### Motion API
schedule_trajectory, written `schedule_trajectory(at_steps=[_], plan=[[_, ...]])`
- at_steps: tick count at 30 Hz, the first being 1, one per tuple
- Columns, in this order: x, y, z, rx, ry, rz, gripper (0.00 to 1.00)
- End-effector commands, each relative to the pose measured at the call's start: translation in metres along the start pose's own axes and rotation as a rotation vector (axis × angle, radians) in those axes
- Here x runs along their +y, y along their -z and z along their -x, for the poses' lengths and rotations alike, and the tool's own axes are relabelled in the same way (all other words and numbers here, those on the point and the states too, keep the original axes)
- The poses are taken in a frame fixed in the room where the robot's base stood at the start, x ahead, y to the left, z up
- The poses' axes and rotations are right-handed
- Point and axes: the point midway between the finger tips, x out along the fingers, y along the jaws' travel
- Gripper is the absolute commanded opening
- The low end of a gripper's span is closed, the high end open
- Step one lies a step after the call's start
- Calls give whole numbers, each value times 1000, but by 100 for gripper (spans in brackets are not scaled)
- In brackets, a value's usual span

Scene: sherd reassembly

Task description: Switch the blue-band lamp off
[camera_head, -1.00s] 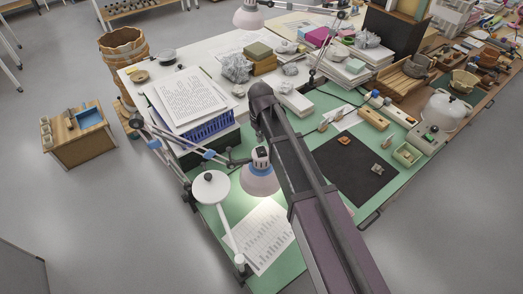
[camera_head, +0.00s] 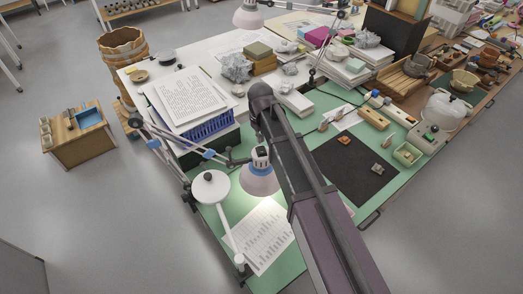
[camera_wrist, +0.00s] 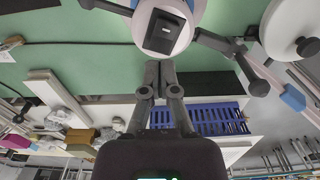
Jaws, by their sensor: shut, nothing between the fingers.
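The blue-band lamp (camera_head: 260,180) hangs over the green table on a jointed arm. Its pale shade has a blue band near the top, and the paper and table under it look brightly lit. In the wrist view the lamp's white cap (camera_wrist: 187,38) fills the top middle, with a black rocker switch (camera_wrist: 161,32) facing me. My gripper (camera_wrist: 159,64) is shut and empty, its fingertips together just below the switch in the picture. I cannot tell whether they touch it. In the head view my arm hides most of my gripper.
A white round-headed lamp (camera_head: 210,188) stands close on the left; it also shows in the wrist view (camera_wrist: 292,25). A blue basket (camera_head: 208,128) with papers sits behind. A black mat (camera_head: 350,170) with sherds lies to the right. A printed sheet (camera_head: 260,235) lies below the lamp.

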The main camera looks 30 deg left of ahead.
Motion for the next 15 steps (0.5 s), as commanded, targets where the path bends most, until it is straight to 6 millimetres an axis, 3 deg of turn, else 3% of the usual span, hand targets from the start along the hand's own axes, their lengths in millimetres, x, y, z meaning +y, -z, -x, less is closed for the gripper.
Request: schedule_trajectory(at_steps=[15], plan=[[0, 0, -6, 0, 0, 0, 0]])
